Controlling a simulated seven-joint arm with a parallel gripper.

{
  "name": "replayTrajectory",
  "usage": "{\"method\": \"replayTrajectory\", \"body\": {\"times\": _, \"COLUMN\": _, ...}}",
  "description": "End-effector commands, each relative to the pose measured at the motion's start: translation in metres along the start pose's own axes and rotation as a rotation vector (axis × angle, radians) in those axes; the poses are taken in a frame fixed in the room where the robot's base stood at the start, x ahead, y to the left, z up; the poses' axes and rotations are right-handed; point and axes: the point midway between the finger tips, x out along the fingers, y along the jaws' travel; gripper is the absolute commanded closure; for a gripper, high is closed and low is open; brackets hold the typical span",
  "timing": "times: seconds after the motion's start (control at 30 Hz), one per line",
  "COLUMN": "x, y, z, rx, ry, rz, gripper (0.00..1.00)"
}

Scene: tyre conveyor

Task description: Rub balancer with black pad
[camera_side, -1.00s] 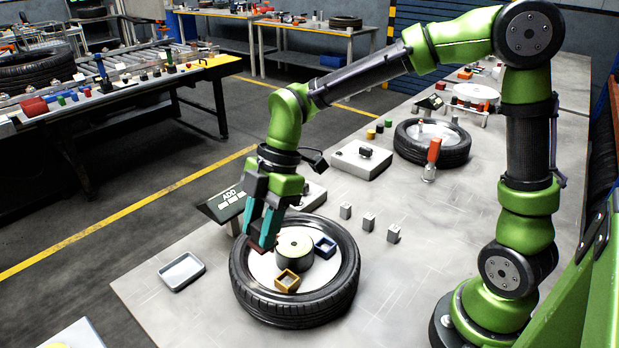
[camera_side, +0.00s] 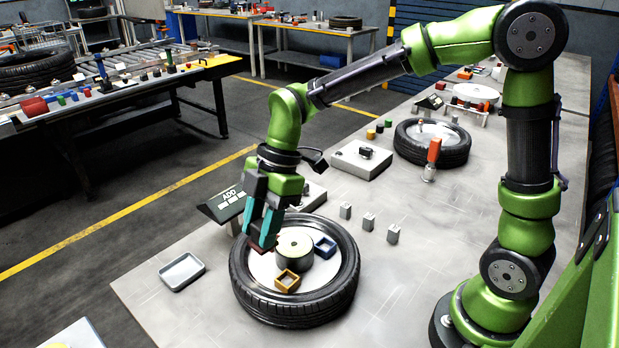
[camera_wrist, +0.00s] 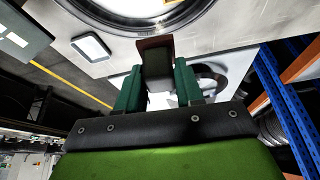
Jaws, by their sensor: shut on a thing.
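The balancer has a tyre (camera_side: 298,309) lying flat around a pale disc with a dark round hub (camera_side: 294,252), pale on top, at its middle. My gripper (camera_side: 262,236) is at the left part of the disc, beside the hub. Its teal fingers are shut on a black pad (camera_wrist: 158,72) with a reddish-brown edge. In the side view the pad is mostly hidden by the fingers, and I cannot tell whether it touches the disc. The tyre rim also shows at the top of the wrist view.
An ADD display (camera_side: 226,203) stands behind the tyre. An empty tray (camera_side: 181,272) lies at left; small grey weights (camera_side: 368,222) stand at right. The front right table is clear.

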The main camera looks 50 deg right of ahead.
Motion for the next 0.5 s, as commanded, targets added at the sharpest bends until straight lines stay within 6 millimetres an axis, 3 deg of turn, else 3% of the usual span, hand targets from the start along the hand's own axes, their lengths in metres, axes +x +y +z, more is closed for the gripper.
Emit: {"method": "replayTrajectory", "body": {"times": 0.5, "x": 0.037, "y": 0.000, "z": 0.015, "rx": 0.001, "ry": 0.000, "rz": -0.003, "gripper": 0.97}}
